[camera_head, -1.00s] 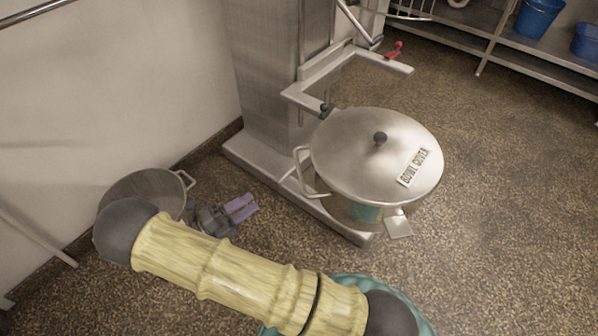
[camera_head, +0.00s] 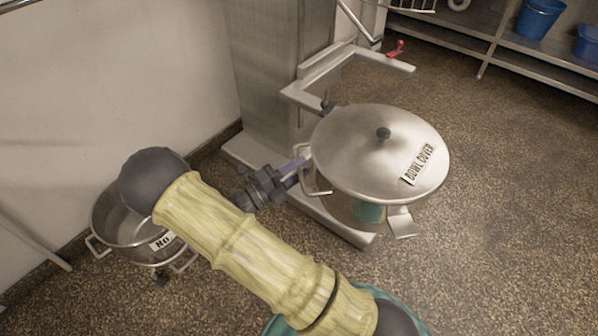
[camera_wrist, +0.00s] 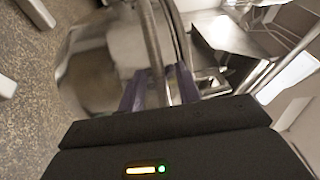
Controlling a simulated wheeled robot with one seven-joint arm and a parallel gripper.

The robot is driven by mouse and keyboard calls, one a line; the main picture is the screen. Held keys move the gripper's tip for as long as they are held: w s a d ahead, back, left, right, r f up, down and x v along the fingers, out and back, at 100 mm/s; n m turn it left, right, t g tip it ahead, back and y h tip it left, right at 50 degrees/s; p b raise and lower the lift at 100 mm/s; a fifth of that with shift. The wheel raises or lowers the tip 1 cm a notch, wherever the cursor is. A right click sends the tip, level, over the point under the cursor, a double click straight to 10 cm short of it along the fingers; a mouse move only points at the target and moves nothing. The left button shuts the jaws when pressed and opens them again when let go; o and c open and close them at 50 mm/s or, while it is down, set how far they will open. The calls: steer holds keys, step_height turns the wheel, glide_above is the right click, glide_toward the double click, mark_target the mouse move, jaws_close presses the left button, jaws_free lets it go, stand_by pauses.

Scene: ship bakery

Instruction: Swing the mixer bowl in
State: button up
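The mixer bowl (camera_head: 355,211) stands at the mixer's foot under a round metal lid marked "BOWL COVER" (camera_head: 375,160). A looped metal handle (camera_head: 318,191) sticks out on its left side. My gripper (camera_head: 303,170) is at that handle, coming from the left. In the wrist view my gripper's two purple fingers (camera_wrist: 160,90) are spread apart, with the handle's bar (camera_wrist: 154,50) running between them. I cannot tell whether either finger touches it. The mixer's forked bowl arms (camera_head: 322,72) are above and behind the bowl, in front of the steel column (camera_head: 275,70).
A steel pot (camera_head: 128,222) with a label partly reading "NO" stands on the floor at left, partly behind my arm. A wall is at left. A shelf (camera_head: 545,62) with blue buckets (camera_head: 538,17) is at the back right. The floor right of the bowl is clear.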

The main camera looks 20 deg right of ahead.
steer(key=shift+w+d+r, duration=0.1)
steer(key=shift+d, duration=0.2)
jaws_close()
steer(key=shift+t+p, duration=0.3)
steer(key=shift+t, duration=0.1)
